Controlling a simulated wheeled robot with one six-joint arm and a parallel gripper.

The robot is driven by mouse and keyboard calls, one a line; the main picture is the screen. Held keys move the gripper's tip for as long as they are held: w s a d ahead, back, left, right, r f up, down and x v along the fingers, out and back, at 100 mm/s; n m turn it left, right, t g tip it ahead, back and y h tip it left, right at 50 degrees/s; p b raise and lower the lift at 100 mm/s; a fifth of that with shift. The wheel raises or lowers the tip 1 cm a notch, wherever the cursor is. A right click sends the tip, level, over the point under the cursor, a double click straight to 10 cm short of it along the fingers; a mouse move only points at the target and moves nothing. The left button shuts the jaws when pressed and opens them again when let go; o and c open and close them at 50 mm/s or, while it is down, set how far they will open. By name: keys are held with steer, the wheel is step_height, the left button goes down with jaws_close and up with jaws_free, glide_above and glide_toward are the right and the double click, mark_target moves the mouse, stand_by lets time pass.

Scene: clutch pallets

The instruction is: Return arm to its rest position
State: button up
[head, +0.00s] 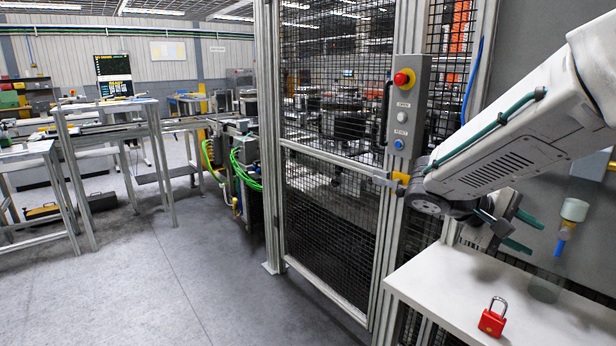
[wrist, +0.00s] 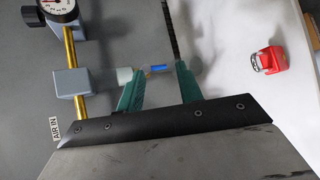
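My gripper (head: 528,230) has two green fingers and is at the right of the head view, above the white bench top and in front of the grey panel. In the wrist view my gripper (wrist: 158,78) has its fingers spread apart, with nothing clasped between them. My arm reaches in from the upper right and bends down at the wrist.
A red padlock (head: 492,318) lies on the white bench (head: 560,318). A mesh gate (head: 330,220) and a button box (head: 408,105) stand left of my arm. A gauge (wrist: 58,8) and brass pipe (wrist: 73,50) are near the gripper. Open floor lies left.

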steer(key=s+a+f+m+t+y, duration=0.1)
steer(key=s+a+y, duration=0.5)
steer(key=s, duration=0.4)
steer(key=s+a+f+m+t+y, duration=0.1)
steer(key=s+a+y, duration=0.5)
steer(key=s, duration=0.5)
steer(key=shift+a+f+m+t+y, duration=0.3)
steer(key=shift+a+t+y, duration=0.1)
steer(key=shift+a, duration=0.25)
steer(key=shift+s, duration=0.1)
